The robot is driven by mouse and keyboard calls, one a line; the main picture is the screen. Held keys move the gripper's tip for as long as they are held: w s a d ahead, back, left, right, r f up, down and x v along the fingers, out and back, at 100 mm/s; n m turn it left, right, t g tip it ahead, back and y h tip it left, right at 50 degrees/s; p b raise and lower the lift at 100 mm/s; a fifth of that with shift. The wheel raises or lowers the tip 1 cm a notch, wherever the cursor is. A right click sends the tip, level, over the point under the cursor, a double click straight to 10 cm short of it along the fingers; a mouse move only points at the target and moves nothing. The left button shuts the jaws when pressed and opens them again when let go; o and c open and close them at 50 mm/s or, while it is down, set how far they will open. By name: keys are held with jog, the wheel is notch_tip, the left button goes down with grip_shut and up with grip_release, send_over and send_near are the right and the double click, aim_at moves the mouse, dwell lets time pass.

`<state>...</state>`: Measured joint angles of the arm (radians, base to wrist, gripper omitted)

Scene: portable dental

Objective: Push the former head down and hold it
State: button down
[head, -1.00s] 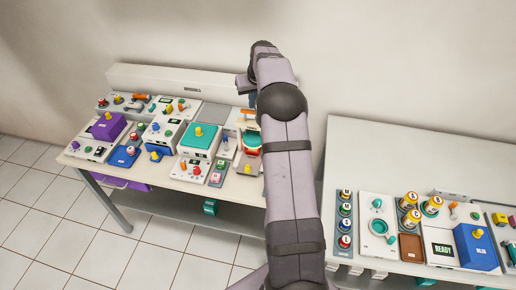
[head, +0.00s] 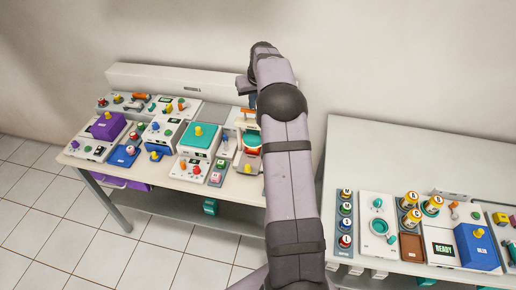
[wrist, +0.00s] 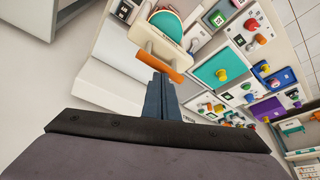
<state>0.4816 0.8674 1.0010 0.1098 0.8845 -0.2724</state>
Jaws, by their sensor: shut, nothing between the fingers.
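The former stands at the right end of the left table. Its pale head (wrist: 152,40) with an orange bar (wrist: 165,67) along its front fills the upper middle of the wrist view. A round teal and red piece (wrist: 168,20) shows behind and below the head; it also shows in the head view (head: 252,141). My gripper (wrist: 162,80) is shut and empty, its blue fingers pointing at the orange bar. The fingertips look very near the bar; I cannot tell whether they touch it. In the head view my arm hides part of the former.
A teal-topped box (head: 199,137), a purple box (head: 108,125) and several small panels with coloured knobs crowd the left table. The right table holds a READY display unit (head: 440,248), a blue box (head: 476,245) and several jars. A gap separates the tables.

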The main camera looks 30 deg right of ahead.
jog(key=shift+f+b, duration=1.15)
jog(key=shift+f, duration=0.9)
jog(key=shift+r, duration=0.2)
jog(key=shift+r+p, duration=3.55)
jog(key=shift+r, duration=0.75)
